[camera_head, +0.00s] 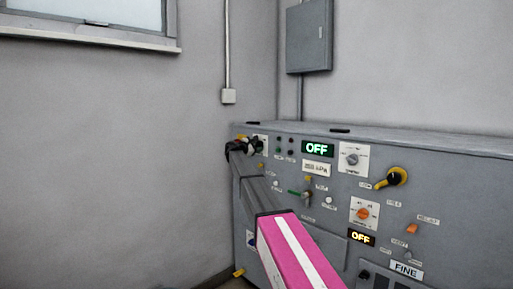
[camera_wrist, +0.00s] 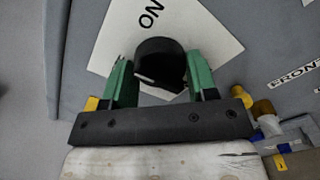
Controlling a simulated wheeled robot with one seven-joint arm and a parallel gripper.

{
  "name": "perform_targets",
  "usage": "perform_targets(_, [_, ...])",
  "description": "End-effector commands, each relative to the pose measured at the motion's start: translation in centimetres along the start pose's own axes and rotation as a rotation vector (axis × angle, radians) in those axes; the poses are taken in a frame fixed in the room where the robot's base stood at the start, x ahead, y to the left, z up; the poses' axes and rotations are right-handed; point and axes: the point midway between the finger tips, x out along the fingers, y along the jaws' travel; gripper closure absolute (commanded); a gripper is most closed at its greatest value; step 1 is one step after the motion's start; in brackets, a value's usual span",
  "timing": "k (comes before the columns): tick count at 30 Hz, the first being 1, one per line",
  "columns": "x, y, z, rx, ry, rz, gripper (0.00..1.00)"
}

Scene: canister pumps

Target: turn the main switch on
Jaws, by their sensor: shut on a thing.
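The main switch (camera_wrist: 158,52) is a black knob on a white square plate (camera_wrist: 215,40) in the wrist view. The word ON is printed on the plate beyond the knob and appears tilted. My gripper (camera_wrist: 159,80) is shut on the knob, with one green finger on each side. Part of the knob is hidden, and I cannot tell which way it points. In the head view my gripper (camera_head: 241,147) is at the panel's upper left corner, and the white plate (camera_head: 263,139) shows just right of it.
The grey panel (camera_head: 330,245) carries a green-lit OFF display (camera_head: 317,148), a yellow-lit OFF display (camera_head: 362,237), a yellow-black handle (camera_head: 392,178), an orange knob (camera_head: 363,214) and a grey knob (camera_head: 352,159). A wall box (camera_head: 308,36) hangs above. Bare wall lies left.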

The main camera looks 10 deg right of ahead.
Motion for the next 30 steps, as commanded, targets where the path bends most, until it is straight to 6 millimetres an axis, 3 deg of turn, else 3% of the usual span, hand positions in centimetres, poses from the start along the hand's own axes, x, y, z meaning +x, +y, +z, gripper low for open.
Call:
perform_targets(18, [-0.05, -0.06, 0.02, 0.563, 0.000, 0.000, 0.71])
perform_targets(30, [-0.05, -0.08, 0.02, 0.776, 0.000, -0.001, 0.71])
